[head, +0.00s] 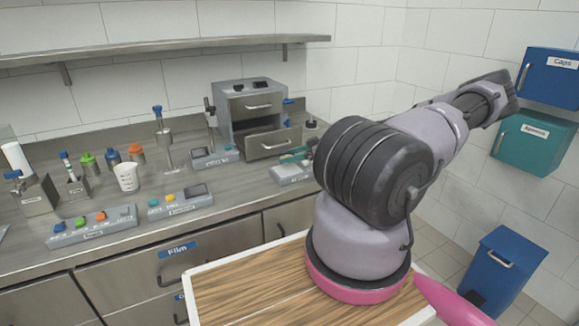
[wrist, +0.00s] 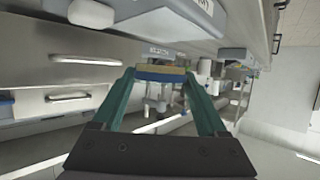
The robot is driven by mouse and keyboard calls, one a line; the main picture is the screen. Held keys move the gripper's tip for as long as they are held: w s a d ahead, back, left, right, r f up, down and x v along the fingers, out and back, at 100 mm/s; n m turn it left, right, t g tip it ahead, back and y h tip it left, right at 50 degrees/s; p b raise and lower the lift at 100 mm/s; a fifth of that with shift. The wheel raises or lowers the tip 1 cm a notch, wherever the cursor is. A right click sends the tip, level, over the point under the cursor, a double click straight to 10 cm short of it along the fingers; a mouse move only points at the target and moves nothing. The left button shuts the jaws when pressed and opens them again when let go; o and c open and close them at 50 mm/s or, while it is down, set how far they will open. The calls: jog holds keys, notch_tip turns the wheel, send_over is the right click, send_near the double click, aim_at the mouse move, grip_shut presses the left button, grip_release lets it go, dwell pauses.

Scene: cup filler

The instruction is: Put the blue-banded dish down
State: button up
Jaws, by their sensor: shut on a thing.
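My gripper (wrist: 160,78) has two teal fingers, shut on the blue-banded dish. The dish (wrist: 161,72) shows edge-on between the fingertips in the wrist view, with a tan face and a blue band. It is held off any surface that I can make out. In the head view my arm hides most of the gripper. A small teal piece at the arm's left edge, over the grey device by the open drawer, looks like a finger. I cannot make out the dish there.
A drawer unit (head: 250,100) with its lower drawer (head: 272,142) pulled out stands at the back. A grey device (head: 292,173) sits before it. A white cup (head: 127,178), button panels (head: 92,227) and colored bottles (head: 112,157) are farther left. Bare bench (head: 235,183) lies between.

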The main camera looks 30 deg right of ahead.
aim_at(290, 170)
jog(key=shift+f, duration=1.75)
jog(key=shift+f, duration=0.1)
